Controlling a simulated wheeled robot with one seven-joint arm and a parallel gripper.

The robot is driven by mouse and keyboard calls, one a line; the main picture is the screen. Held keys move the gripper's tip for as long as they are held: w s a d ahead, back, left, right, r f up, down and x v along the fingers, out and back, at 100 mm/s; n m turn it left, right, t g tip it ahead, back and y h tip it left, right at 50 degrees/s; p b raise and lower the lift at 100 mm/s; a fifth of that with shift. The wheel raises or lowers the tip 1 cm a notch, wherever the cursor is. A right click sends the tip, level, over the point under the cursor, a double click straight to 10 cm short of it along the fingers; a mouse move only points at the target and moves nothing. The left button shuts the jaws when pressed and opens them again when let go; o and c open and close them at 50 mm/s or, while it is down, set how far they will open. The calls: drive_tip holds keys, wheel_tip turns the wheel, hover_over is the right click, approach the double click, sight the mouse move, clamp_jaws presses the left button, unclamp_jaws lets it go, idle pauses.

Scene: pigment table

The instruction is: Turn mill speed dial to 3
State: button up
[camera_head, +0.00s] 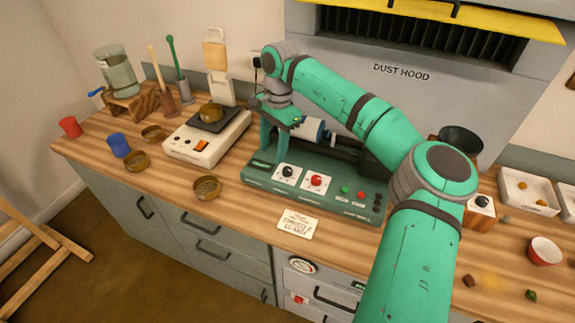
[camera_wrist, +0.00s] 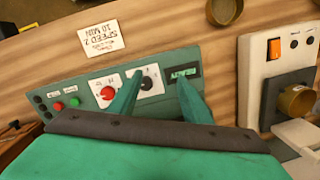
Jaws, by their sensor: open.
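The mill (camera_head: 262,179) is a dark green machine with a sloped control panel. The panel carries a black dial (camera_head: 288,171) and a red dial (camera_head: 316,180), each on a white plate; their markings are too small to read. My gripper (camera_head: 272,153) is open and empty above the panel's left end. In the wrist view, my gripper (camera_wrist: 160,76) has its fingers spread over the panel. The black dial (camera_wrist: 147,83) shows between the fingers, close to the left one; contact cannot be told. The red dial (camera_wrist: 107,92) lies outside the left finger.
A card (camera_head: 298,224) in front of the mill reads "SPEED 2, 10 MIN" in the wrist view. A green button (camera_head: 344,189) and red button (camera_head: 361,195) sit right of the dials. A white scale (camera_head: 207,140) and small bowl (camera_head: 206,187) stand left.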

sight(287, 169)
drive_tip(key=w+d+r+h, duration=0.1)
drive_tip(key=d+r, duration=0.1)
drive_tip(key=d, duration=0.2)
wheel_tip(287, 169, down, 11)
drive_tip(key=shift+w+r, duration=0.1)
drive_tip(key=shift+r, duration=0.1)
drive_tip(key=c, duration=1)
